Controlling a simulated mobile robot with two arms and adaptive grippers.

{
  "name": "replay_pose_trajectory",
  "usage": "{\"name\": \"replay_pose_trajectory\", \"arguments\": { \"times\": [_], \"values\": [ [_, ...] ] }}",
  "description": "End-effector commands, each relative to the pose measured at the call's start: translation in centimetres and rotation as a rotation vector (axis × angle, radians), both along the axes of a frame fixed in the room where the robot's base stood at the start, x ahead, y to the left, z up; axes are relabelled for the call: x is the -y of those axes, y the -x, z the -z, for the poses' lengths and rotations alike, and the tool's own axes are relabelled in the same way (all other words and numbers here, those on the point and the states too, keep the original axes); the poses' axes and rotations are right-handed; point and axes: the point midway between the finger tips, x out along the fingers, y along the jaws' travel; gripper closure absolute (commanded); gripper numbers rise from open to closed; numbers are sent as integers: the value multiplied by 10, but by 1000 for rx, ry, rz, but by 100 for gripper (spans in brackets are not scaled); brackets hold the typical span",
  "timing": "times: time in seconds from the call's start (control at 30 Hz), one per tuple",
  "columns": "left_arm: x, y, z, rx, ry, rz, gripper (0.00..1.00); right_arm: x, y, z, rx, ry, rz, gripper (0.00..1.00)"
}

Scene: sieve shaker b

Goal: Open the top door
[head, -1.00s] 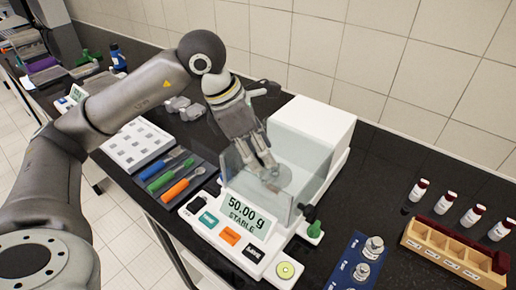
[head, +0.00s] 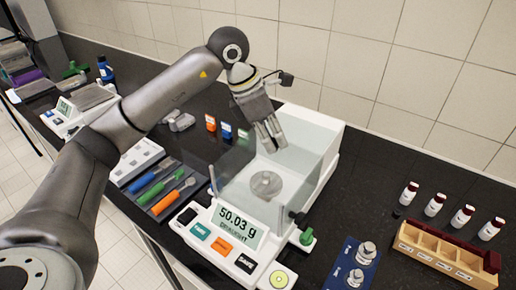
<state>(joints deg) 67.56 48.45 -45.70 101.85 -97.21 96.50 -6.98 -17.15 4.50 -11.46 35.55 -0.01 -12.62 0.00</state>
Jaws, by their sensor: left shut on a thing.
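The balance (head: 245,235) stands on the dark bench with a clear glass chamber and a white rear housing (head: 315,128). Its top door is clear glass and hard to make out; its edges and handle are hidden or too faint to see. My left gripper (head: 271,146) comes down over the rear part of the chamber top, fingers close together and shut on part of the top door. A round pan with a metal disc (head: 266,184) shows inside the chamber. The display (head: 238,228) reads 50.03 g. My right gripper is not in view.
A blue weight tray (head: 352,265) and a wooden vial rack (head: 445,255) stand to the right, with several red-capped vials behind. A tool mat (head: 165,188) lies to the left. A tiled wall runs behind the bench.

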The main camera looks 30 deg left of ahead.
Motion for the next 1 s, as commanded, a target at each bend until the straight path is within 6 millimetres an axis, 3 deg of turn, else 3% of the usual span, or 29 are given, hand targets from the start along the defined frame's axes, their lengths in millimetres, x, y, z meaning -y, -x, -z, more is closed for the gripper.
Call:
{"name": "replay_pose_trajectory", "arguments": {
  "times": [0.1, 0.23, 0.63, 0.67, 0.7, 0.83, 1.0],
  "values": [
    [4, -22, -3, 3, 3, -1, 100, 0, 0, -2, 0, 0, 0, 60],
    [5, -36, -2, 3, 0, -1, 100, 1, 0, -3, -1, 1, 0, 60],
    [5, -41, -1, 4, -2, -1, 100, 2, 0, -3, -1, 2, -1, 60],
    [5, -41, -1, 4, -2, -1, 72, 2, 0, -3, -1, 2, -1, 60],
    [5, -41, -1, 4, -2, -1, 67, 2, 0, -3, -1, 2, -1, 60],
    [5, -40, -1, 3, -2, 0, 53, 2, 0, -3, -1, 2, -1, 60],
    [6, -40, 0, 1, -2, 0, 53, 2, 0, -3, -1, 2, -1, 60]
  ]
}}
